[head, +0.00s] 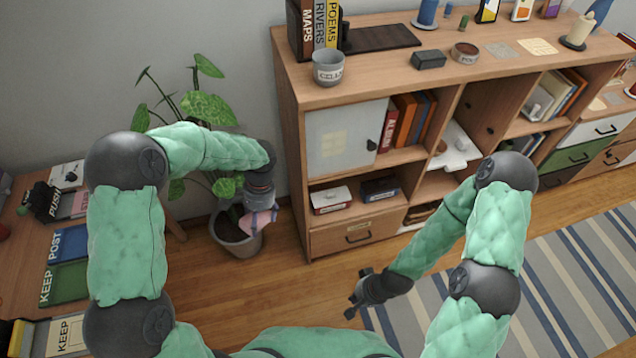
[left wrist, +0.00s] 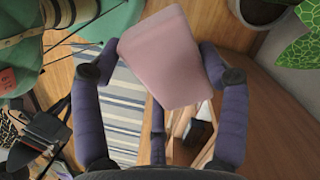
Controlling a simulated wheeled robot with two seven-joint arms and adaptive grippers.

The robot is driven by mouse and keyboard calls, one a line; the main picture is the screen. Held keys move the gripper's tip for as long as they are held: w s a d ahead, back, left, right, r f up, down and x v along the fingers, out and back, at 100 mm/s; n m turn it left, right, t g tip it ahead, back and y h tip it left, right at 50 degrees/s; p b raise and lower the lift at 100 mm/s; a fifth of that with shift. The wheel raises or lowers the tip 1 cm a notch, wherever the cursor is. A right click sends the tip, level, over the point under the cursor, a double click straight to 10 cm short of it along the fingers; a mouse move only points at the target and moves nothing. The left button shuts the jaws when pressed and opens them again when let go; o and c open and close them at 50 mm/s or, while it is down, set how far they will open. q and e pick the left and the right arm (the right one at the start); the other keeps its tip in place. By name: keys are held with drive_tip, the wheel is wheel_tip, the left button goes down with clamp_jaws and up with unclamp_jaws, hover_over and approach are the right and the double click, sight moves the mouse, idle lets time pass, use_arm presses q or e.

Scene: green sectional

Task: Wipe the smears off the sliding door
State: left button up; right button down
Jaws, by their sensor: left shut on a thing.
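The sliding door (head: 341,150) is a pale, frosted panel at the left of the wooden shelf unit, with a dark knob near its lower right. Faint yellowish smears (head: 333,146) show on its middle.
A leafy plant (head: 208,108) in a grey pot (head: 236,238) stands left of the shelf unit (head: 290,95). A grey cup (head: 328,68) sits on the unit's top above the door. Books (head: 405,118) stand right of the door. The wooden floor (head: 300,285) in front is clear.

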use_arm(q)
drive_tip(key=m+y, duration=0.1)
drive_tip(key=m, duration=0.1)
drive_tip(key=w+f+m+y+b, duration=0.1)
drive_tip(key=m, duration=0.1)
drive_tip(key=m+y, duration=0.2)
drive_tip(key=shift+w+a+f, duration=0.3)
drive_tip(key=shift+a+f, duration=0.05)
drive_tip(key=shift+a, duration=0.05)
drive_tip(key=w+d+r+m+t+y+b, duration=0.25)
drive_tip(key=w+m+t+y, duration=0.3)
drive_tip(key=m, duration=0.35)
drive_tip(key=m+t+h+b, duration=0.3)
drive_tip(key=m+t+h, duration=0.2)
drive_tip(key=m+t, duration=0.7)
approach(318, 152)
drive_tip(key=shift+n+t, duration=0.8)
drive_tip(key=shift+t, duration=0.15)
drive_tip(key=shift+w+a+f, duration=0.2)
drive_tip(key=shift+w+a, duration=0.15)
drive_tip(key=shift+w, duration=0.35)
drive_tip(key=shift+w+a+f, duration=0.25)
drive_tip(key=shift+w+a, duration=0.05)
drive_tip(key=shift+w, duration=0.4)
drive_tip(key=shift+w+a+f, duration=0.2)
drive_tip(key=shift+w+a, duration=0.15)
drive_tip(key=shift+w, duration=0.35)
drive_tip(key=shift+b+x, duration=0.65)
drive_tip(key=shift+x, duration=0.3)
